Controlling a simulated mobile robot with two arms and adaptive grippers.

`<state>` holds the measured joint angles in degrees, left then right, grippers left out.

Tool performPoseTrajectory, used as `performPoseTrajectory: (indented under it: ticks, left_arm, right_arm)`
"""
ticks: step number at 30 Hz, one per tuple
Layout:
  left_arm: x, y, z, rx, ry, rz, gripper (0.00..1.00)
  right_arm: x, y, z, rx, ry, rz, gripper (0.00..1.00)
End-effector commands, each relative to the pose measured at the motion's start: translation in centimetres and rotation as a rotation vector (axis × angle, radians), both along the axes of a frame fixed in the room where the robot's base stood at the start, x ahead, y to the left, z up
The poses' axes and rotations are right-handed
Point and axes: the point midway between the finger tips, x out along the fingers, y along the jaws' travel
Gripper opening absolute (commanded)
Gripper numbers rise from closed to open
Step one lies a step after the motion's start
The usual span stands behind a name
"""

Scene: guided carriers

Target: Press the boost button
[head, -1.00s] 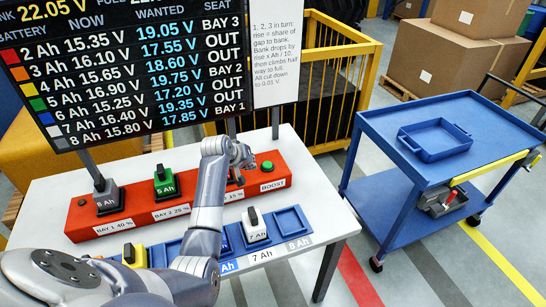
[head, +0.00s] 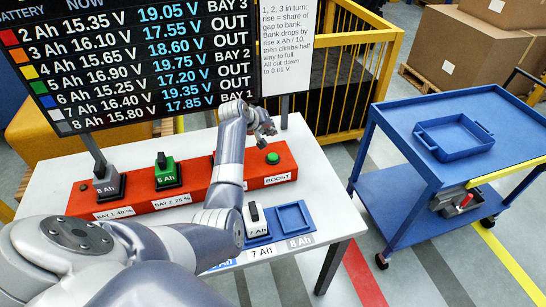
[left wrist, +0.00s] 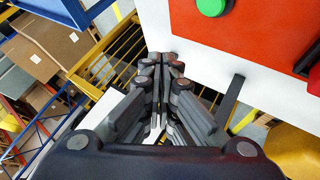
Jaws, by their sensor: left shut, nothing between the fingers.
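The boost button (head: 273,158) is a round green button on the right end of the red charger panel (head: 285,173), above a BOOST label. It also shows at the top of the left wrist view (left wrist: 212,6). My left gripper (head: 266,125) is shut and empty, just above and slightly left of the button in the head view, apart from it. In the left wrist view its closed fingers (left wrist: 164,64) point below and left of the button. A grey 8 Ah battery (head: 108,183) sits in bay 1 and a green 5 Ah battery (head: 167,170) in bay 2. My arm mostly hides bay 3.
A voltage board (head: 150,60) stands behind the white table (head: 310,160). A white 7 Ah battery (head: 256,218) stands in the blue rack (head: 290,217) beside an empty slot. A blue trolley (head: 400,125) with an empty blue tray (head: 455,137) is at the right. A yellow cage (head: 375,37) is behind.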

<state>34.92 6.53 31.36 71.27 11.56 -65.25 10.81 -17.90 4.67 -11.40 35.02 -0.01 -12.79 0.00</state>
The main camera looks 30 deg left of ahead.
Motion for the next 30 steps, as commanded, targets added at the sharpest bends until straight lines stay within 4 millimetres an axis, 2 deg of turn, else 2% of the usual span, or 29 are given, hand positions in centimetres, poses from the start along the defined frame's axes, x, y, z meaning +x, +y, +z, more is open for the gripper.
performPoseTrajectory:
  ticks: [4,8,18,24,30]
  left_arm:
    - [0.0,0.0,-1.4,0.0,0.0,0.0,0.0]
    - [0.0,0.0,-2.8,0.001,-0.001,0.001,0.0]
    - [0.0,0.0,-6.5,-0.001,0.0,0.001,0.0]
    - [0.0,0.0,-8.2,0.0,0.001,0.0,0.0]
    - [0.0,0.0,-8.4,0.001,-0.001,0.001,0.0]
  right_arm:
    - [1.8,0.1,-1.4,0.003,-0.027,0.0,0.71]
    - [2.7,0.2,-2.8,0.005,-0.042,0.0,0.71]
    - [1.7,0.2,-6.9,0.004,-0.026,0.001,0.71]
    - [1.2,0.2,-7.6,0.003,-0.018,0.001,0.71]
    - [1.2,0.3,-7.6,0.004,-0.019,0.001,0.71]
